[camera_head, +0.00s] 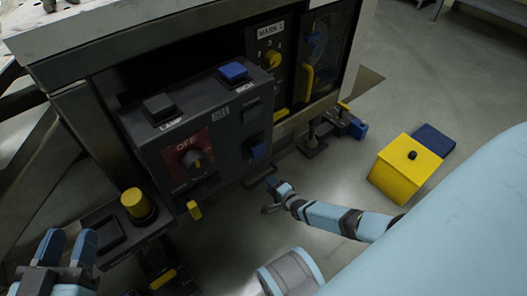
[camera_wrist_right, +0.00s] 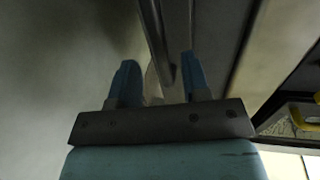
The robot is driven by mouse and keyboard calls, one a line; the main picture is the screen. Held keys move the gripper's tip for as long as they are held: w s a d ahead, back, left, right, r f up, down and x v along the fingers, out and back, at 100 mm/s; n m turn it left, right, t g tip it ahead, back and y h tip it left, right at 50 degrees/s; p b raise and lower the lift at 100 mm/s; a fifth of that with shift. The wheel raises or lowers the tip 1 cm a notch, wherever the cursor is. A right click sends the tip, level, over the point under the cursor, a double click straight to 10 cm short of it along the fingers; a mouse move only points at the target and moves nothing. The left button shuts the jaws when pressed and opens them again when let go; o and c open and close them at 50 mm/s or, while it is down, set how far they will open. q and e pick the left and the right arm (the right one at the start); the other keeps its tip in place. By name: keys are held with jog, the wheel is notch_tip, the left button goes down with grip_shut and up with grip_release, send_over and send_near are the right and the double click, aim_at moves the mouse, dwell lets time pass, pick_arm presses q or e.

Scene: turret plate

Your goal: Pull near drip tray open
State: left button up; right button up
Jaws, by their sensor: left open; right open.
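I cannot tell for sure which part is the near drip tray. A yellow tab (camera_head: 194,210) sticks out low on the front of the dark control box (camera_head: 190,130), and a yellow bar (camera_head: 163,278) shows lower, near the bottom edge. My right gripper (camera_head: 270,196) is open, low in front of the box and to the right of the yellow tab, apart from it. In the right wrist view its blue fingers (camera_wrist_right: 162,78) stand either side of a dark bar; contact cannot be told. My left gripper (camera_head: 67,248) is open and empty at the lower left.
The box carries a red OFF dial (camera_head: 188,157), a blue button (camera_head: 233,72) and a LAMP button (camera_head: 159,108). A yellow knob (camera_head: 138,204) stands on a dark ledge near my left gripper. A yellow box (camera_head: 402,170) sits on the floor at right. Floor between is open.

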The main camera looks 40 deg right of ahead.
jog(key=b+x, duration=0.1)
jog(key=x, duration=0.3)
jog(key=shift+f, duration=0.1)
jog(key=shift+w+b, duration=0.3)
jog(key=shift+w, duration=0.1)
pick_arm(q)
jog(key=shift+w+a+r+m+t+h, duration=0.3)
jog(key=shift+w+a+m+t, duration=0.15)
jog(key=shift+m, duration=0.35)
jog(key=shift+d, duration=0.1)
pick_arm(e)
grip_shut()
jog(key=shift+s, duration=0.1)
